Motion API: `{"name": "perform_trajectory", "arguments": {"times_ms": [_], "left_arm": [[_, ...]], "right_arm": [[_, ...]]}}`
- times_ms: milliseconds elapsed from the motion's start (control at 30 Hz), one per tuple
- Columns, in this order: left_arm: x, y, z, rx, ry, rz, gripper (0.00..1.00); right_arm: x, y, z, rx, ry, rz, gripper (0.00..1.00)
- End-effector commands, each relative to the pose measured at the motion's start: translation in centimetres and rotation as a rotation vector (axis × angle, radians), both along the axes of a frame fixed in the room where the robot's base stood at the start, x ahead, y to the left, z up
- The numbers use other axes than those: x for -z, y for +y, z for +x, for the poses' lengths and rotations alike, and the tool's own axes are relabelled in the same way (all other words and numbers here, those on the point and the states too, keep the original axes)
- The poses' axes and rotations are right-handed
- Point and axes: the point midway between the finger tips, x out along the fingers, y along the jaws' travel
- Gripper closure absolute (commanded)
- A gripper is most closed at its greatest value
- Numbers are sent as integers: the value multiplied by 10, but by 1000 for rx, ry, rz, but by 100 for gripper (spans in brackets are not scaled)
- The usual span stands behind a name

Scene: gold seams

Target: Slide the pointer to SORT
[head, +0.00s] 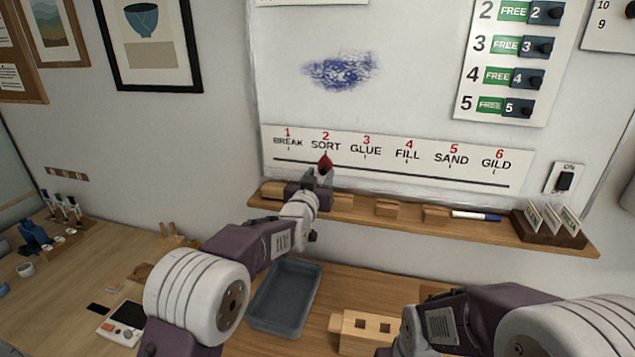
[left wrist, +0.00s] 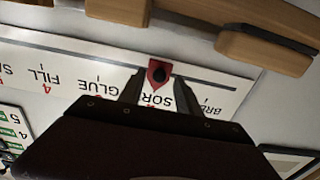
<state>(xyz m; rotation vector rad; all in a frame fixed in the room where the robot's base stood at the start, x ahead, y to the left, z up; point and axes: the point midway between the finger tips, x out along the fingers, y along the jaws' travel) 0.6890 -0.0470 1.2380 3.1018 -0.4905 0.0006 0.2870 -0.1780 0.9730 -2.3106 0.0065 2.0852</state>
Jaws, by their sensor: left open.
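The red pointer (head: 325,162) stands on the dark slot line of the white step strip (head: 430,182), directly below the word SORT, number 2. The strip reads BREAK, SORT, GLUE, FILL, SAND, GILD. My left gripper (head: 321,176) is open just below the pointer in the head view. In the left wrist view the red pointer (left wrist: 159,72) with its dark knob lies between the two fingers (left wrist: 158,88), beside the word SORT. I cannot tell whether a finger touches it. My right arm shows at the lower right, its gripper out of frame.
A grey-blue tray (head: 285,297) lies on the table beneath. An ON switch (head: 565,180) is at right.

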Motion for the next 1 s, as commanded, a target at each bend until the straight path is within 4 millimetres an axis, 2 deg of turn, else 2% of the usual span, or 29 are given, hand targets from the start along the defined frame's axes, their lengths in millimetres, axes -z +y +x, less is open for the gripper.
{"name": "perform_trajectory", "arguments": {"times_ms": [200, 400, 533, 800, 867, 933, 967, 1000], "left_arm": [[4, 13, -41, 1, -1, 0, 60], [2, 23, -73, 1, -1, 0, 60], [1, 25, -80, 1, 0, 0, 60], [0, 29, -78, -6, 0, 0, 60], [-6, 44, -74, -32, -10, -4, 60], [-17, 84, -72, -98, -23, -7, 60], [-11, 107, -75, -134, -3, 2, 60], [12, 135, -84, -174, 70, 27, 60]], "right_arm": [[23, 0, 0, 0, 0, 0, 48], [32, 0, 0, 0, 0, 0, 48], [33, 0, 0, 0, 0, 0, 48], [32, 0, 0, 0, 0, 0, 48], [32, 0, 0, 0, 0, 0, 48], [32, 0, 0, 0, 0, 0, 48], [32, 0, 0, 0, 0, 0, 48], [32, 0, 0, 0, 0, 0, 48]]}}
